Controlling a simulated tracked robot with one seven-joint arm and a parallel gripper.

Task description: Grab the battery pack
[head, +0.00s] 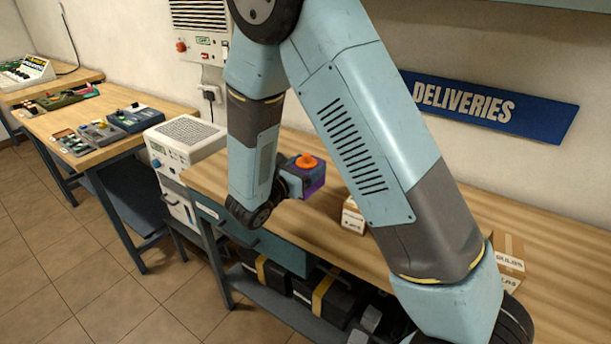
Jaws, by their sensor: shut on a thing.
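The battery pack (313,185) is a small purple and dark blue block with an orange round top, near the middle of the head view. My gripper (292,180) is at its left side and is shut on it. The fingers are small and partly hidden by the pack and my wrist. The pack looks upright. I cannot tell whether its underside touches the wooden bench (300,229) or is just above it.
A small cardboard box (353,217) stands right of the pack, partly behind my arm. More boxes (508,262) stand farther right. A white instrument unit (185,140) stands left of the bench. Black cases (318,292) lie on the shelf below.

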